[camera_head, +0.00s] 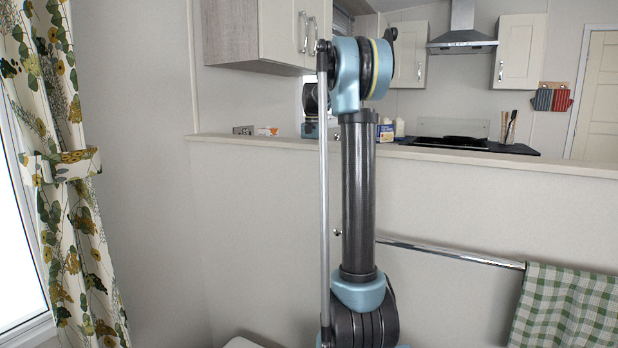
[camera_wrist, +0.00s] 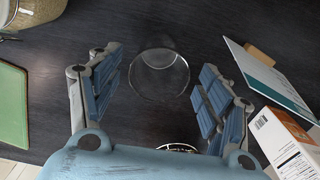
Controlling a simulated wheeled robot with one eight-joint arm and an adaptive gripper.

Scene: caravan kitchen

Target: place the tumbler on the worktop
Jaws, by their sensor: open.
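The tumbler (camera_wrist: 158,88) is a clear glass with a round rim, in the wrist view on the dark worktop (camera_wrist: 130,20). It looks upright, just ahead of and between my fingers. My gripper (camera_wrist: 159,66) is open, with blue-padded fingers on the left and right of the glass. I see a gap on both sides and no finger touching it. In the head view my arm reaches over the half wall, and the gripper and tumbler cannot be made out there.
A green board (camera_wrist: 12,108) lies at the left and a beige container (camera_wrist: 38,10) stands at the top left. A white-and-teal packet (camera_wrist: 272,80) and a barcoded box (camera_wrist: 290,145) are close on the right.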

